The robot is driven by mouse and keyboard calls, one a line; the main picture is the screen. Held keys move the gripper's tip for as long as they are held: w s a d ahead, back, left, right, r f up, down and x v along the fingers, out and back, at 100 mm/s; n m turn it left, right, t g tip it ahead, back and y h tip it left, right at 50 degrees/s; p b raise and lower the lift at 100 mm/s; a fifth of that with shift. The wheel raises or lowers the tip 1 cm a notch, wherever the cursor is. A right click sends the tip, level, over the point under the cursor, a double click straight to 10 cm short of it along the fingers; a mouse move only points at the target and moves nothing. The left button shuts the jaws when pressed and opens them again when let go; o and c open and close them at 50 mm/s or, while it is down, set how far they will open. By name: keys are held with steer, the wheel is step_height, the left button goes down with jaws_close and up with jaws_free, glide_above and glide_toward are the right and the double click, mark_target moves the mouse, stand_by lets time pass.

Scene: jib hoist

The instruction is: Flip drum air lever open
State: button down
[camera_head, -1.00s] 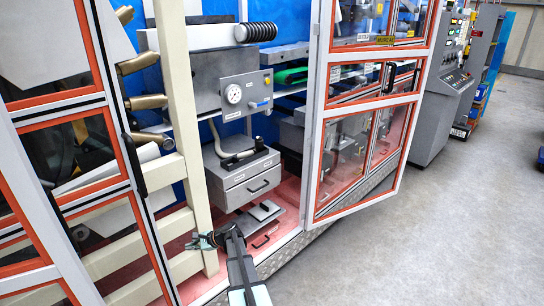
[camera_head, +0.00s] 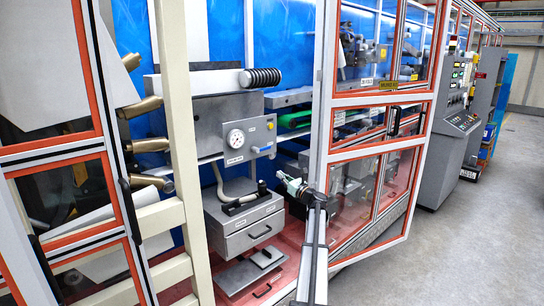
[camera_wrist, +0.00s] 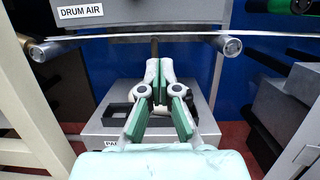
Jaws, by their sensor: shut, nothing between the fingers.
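The drum air lever (camera_head: 262,149) is a small blue handle on the lower right front of a grey box (camera_head: 215,113) with a round gauge (camera_head: 236,138). It points sideways to the right. A "DRUM AIR" label shows on the box front at the top left of the wrist view (camera_wrist: 80,12); the lever is not visible there. My gripper (camera_head: 281,176) is a little below and right of the lever, apart from it. In the wrist view my gripper (camera_wrist: 159,65) is shut and empty, with its fingertips below the box's underside.
A grey drawer unit (camera_head: 243,222) with a black handle stands below the box. An open framed glass door (camera_head: 322,100) stands right of my arm. A beige post (camera_head: 177,120) is at left. A rail (camera_wrist: 130,38) crosses above my fingers in the wrist view.

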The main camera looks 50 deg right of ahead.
steer(key=shift+s+d+r, duration=0.3)
steer(key=shift+d+r, duration=0.15)
steer(key=w+d+r+p, duration=0.1)
steer(key=w+r+p, duration=0.4)
steer(key=w, duration=0.4)
steer(key=shift+w+d+r, duration=0.3)
steer(key=shift+d+r, duration=0.1)
steer(key=shift+r, duration=0.3)
steer(key=shift+w+a, duration=0.1)
steer(key=shift+w, duration=0.05)
